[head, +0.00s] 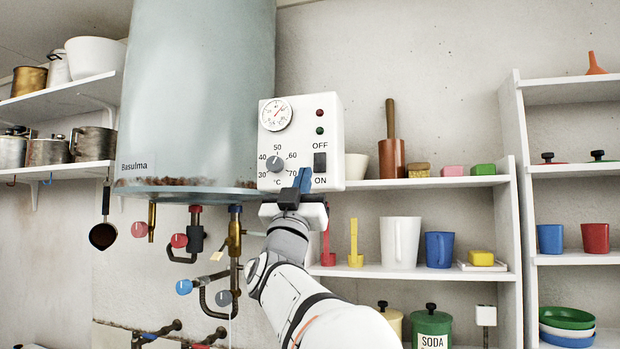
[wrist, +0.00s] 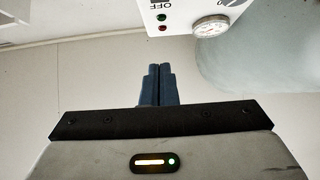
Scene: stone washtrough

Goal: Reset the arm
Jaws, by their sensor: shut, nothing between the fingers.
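My gripper (head: 303,182) is raised in front of the control box (head: 301,110) of the water boiler. Its blue fingers cover the lower part of the box, by the ON label and just below the dark switch (head: 320,162). In the wrist view the fingers (wrist: 157,85) are shut together with nothing between them. I cannot tell whether the fingertips touch the box. The box carries a gauge, a dial, and a red and a green lamp.
The grey boiler tank (head: 198,90) hangs left of the arm, with valves and pipes (head: 235,240) below it. A shelf (head: 430,182) with a pestle, mugs and blocks stands close on the right. Pots and a ladle (head: 103,235) are at far left.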

